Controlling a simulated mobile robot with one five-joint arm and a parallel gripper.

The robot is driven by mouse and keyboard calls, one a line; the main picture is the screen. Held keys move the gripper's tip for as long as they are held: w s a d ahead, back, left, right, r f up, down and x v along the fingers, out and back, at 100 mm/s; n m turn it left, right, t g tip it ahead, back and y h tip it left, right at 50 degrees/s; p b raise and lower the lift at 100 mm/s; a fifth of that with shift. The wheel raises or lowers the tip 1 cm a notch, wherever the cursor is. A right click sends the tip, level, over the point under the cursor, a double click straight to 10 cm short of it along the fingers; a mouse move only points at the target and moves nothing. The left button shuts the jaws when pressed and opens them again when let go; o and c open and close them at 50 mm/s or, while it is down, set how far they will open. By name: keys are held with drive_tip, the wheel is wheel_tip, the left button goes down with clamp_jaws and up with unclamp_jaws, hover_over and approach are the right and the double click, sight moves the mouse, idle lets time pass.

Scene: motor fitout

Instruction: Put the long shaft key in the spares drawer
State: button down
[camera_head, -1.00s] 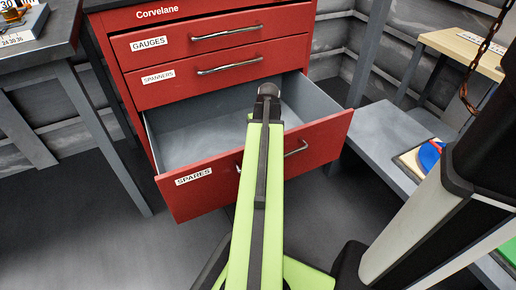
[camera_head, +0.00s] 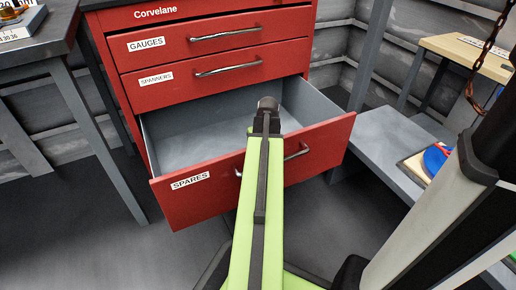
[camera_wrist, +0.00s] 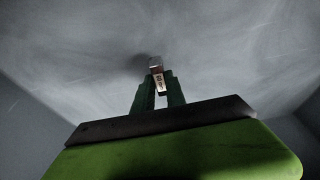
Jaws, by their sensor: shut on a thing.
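The spares drawer (camera_head: 190,203) is pulled open at the bottom of the red cabinet, and its grey inside is bare where I can see it. My arm reaches over its front panel and hides part of it. In the wrist view, my gripper (camera_wrist: 158,88) is shut on a small pale metal piece with dark marks, the shaft key (camera_wrist: 158,80). The key sticks out past the fingertips, over the grey drawer floor (camera_wrist: 230,60). A dark shadow lies close by its tip. I cannot tell whether the key touches the floor.
The gauges drawer (camera_head: 210,40) and spanners drawer (camera_head: 200,80) above are shut. A grey workbench (camera_head: 75,100) stands at left. A low grey bench (camera_head: 375,140) at right holds a board with a blue round thing (camera_head: 434,160). A chain (camera_head: 490,45) hangs at far right.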

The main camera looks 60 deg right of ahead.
drive_tip(key=c, duration=1.4)
unclamp_jaws()
drive_tip(key=shift+f, duration=0.1)
drive_tip(key=shift+o, duration=0.2)
drive_tip(key=shift+r+p, duration=0.4)
drive_tip(key=shift+p, duration=0.05)
drive_tip(key=p+v, duration=1.2)
drive_tip(key=shift+r, duration=0.3)
